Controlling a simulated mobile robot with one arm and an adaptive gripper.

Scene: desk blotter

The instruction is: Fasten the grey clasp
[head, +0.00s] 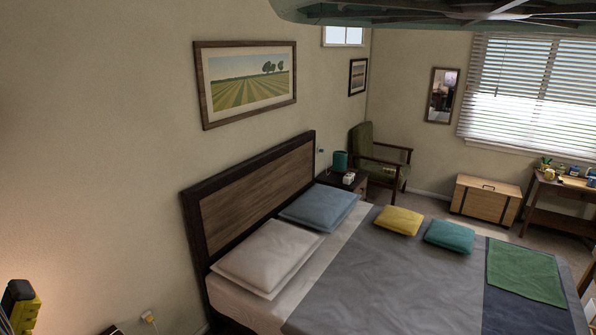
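I cannot make out a grey clasp in the head view. A light wooden chest (485,201) with a dark handle and dark trim stands against the far wall below the window. Its front is too small to show any clasp clearly. A brown wooden desk (556,192) is at the right edge, partly cut off by the frame. Several small items stand on it, among them a yellow object (549,174) and a green holder (545,162).
A large bed with a grey cover (380,270) fills the middle and lower right. A green armchair (366,142) and a dark nightstand (358,186) stand beyond it. A strip of floor shows between bed and chest. A yellow and black object (24,312) is at the lower left.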

